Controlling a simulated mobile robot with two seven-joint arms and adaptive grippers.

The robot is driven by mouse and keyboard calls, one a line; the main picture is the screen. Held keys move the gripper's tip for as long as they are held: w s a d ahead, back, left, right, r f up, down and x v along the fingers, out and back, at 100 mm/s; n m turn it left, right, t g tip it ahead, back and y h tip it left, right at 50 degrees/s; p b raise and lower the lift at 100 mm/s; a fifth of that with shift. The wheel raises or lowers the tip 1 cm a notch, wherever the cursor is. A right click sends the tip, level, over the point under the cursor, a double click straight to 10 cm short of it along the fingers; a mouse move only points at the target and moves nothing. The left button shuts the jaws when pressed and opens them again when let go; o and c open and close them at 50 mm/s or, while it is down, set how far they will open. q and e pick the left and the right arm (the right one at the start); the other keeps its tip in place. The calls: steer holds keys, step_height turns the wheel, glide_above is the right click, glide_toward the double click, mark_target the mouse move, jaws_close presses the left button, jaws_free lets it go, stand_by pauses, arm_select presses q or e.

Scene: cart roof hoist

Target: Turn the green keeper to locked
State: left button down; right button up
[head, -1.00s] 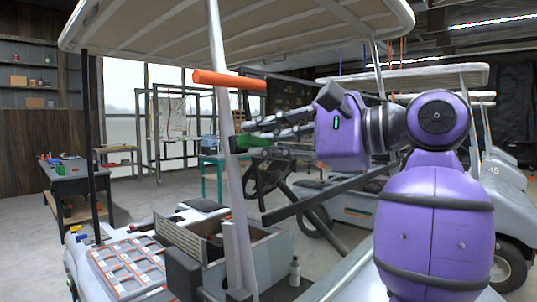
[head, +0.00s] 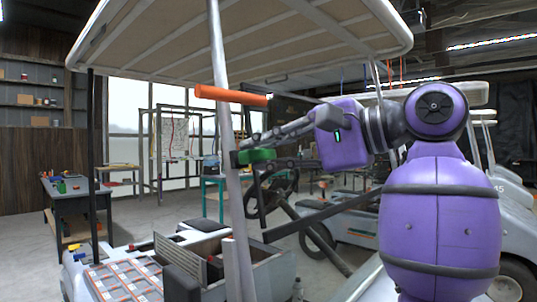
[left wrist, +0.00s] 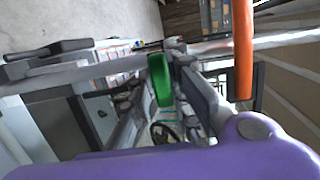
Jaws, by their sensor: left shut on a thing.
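The green keeper (head: 258,156) sits against the pale roof post (head: 228,135), below the orange bar (head: 231,95). My left gripper (head: 255,151) reaches to it from the right in the head view, its dark fingers shut on it. In the left wrist view the green keeper (left wrist: 160,80) stands upright in the picture between the fingers, beside the post (left wrist: 85,72). The orange bar (left wrist: 243,50) is right of it there. I cannot read any locked mark on the keeper. My right gripper is not in view.
The cart roof (head: 240,45) hangs over the post. A dark slanting bar (head: 320,215) runs under my arm. A workbench (head: 75,188) stands at left, with open floor before it.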

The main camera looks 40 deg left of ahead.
arm_select(q)
steer(key=c, duration=1.6)
jaws_free()
steer(key=shift+c, duration=0.2)
steer(key=shift+d, duration=0.1)
steer(key=v, duration=1.2)
